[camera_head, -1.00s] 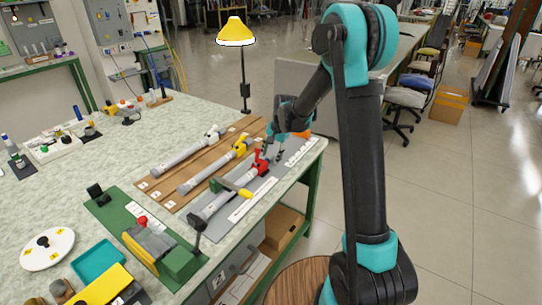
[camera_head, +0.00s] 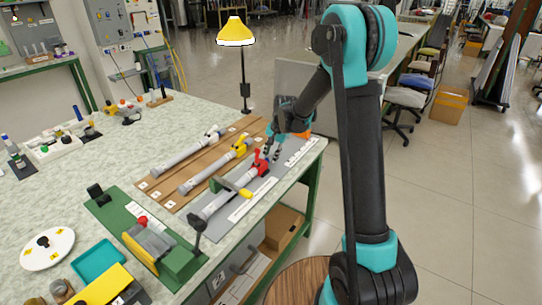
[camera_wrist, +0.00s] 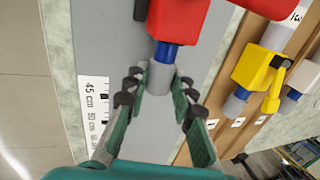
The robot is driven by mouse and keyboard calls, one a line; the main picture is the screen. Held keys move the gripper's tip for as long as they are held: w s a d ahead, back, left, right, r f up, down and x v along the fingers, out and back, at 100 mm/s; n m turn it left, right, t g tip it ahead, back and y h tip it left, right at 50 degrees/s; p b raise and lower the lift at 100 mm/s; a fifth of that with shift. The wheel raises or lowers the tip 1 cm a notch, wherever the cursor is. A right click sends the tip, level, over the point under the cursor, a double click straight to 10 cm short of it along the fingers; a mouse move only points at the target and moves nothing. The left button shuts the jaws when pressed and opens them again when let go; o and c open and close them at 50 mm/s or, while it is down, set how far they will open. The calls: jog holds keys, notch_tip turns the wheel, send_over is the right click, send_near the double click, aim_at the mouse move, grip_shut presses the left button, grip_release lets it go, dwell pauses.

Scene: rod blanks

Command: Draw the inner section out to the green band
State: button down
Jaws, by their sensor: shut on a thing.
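The rod with the red collar (camera_head: 261,165) lies on a grey board on the bench, its grey outer tube (camera_head: 212,205) running toward the lower left. In the wrist view the red collar (camera_wrist: 182,22) is at the top, and a short blue stretch (camera_wrist: 167,52) of the inner section shows below it. The inner section's grey end (camera_wrist: 160,77) sits between the fingers of my gripper (camera_wrist: 160,84), which is shut on it. In the head view my gripper (camera_head: 272,151) is just beyond the red collar. I see no green band on the exposed part.
Two similar rods, with a yellow collar (camera_head: 239,149) and a white collar (camera_head: 212,133), lie alongside on brown boards. A printed scale (camera_wrist: 95,112) lies beside the rod. A lamp (camera_head: 236,32) stands behind.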

jog(key=w+d, duration=0.4)
jog(key=w, duration=0.2)
jog(key=w+d, duration=0.4)
jog(key=w, duration=0.2)
jog(key=w+d, duration=0.4)
jog(key=w, duration=0.2)
jog(key=shift+w, duration=0.1)
jog(key=c, duration=1.2)
grip_release()
jog(key=v, duration=1.2)
